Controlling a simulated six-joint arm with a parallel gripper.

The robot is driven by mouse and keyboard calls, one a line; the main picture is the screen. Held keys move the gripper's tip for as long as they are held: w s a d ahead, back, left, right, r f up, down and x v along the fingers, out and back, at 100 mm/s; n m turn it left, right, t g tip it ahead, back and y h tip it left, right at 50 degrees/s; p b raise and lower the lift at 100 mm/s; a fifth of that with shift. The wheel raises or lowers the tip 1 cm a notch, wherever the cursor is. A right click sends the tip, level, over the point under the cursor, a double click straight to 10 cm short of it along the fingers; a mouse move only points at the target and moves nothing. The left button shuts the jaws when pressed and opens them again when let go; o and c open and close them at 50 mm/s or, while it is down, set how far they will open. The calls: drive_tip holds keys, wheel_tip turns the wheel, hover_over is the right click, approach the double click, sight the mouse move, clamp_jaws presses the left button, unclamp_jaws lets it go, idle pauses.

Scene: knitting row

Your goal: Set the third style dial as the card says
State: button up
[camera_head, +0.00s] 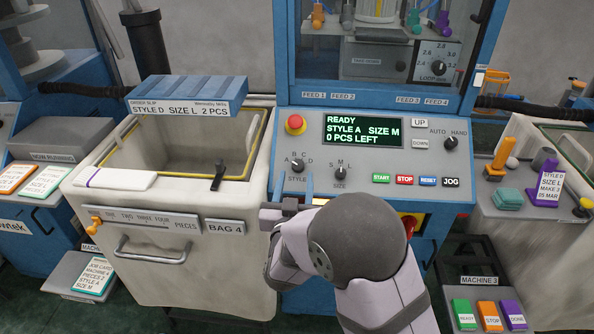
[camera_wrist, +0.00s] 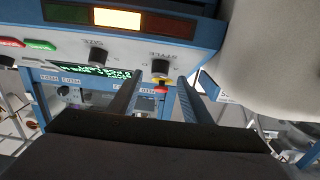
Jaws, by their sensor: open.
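The style dial (camera_head: 298,165) is a dark knob with letters around it on the blue machine's white panel. The display (camera_head: 362,131) above it reads READY, STYLE A, SIZE M, 0 PCS LEFT. My gripper (camera_head: 284,206) is below the dial, in front of the panel. In the wrist view the fingers of my gripper (camera_wrist: 157,82) are apart and empty, with the style dial (camera_wrist: 160,67) seen between them; contact is not evident. A job card (camera_head: 93,276) at lower left reads machine 4, pieces 2, style A, size M. The knob's exact pointer direction is too small to tell.
The size dial (camera_head: 340,173) is just right of the style dial. A red stop button (camera_head: 295,124) sits above. The cream bin (camera_head: 190,262) stands close on the left. At right, a card in a purple stand (camera_head: 547,188) reads size L, make 3.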

sight(296, 168)
drive_tip(key=shift+w+p, duration=0.3)
drive_tip(key=shift+w, duration=1.6)
drive_tip(key=c, duration=1)
drive_tip(key=shift+c, duration=0.2)
drive_tip(key=shift+a, duration=0.1)
drive_tip(key=shift+a+m+g+h+b, duration=0.15)
drive_tip(key=shift+m+h+b, duration=0.1)
drive_tip(key=shift+m+h, duration=0.75)
drive_tip(key=shift+a+m+g+h+b, duration=0.15)
drive_tip(key=shift+m+h+b, duration=0.1)
drive_tip(key=shift+m+h, duration=0.75)
drive_tip(key=shift+a+m+g+h, duration=0.15)
drive_tip(key=shift+m+g+h, duration=0.65)
drive_tip(key=shift+m+h, duration=0.9)
drive_tip(key=shift+m+y, duration=0.3)
drive_tip(key=shift+m, duration=0.2)
drive_tip(key=shift+r, duration=0.1)
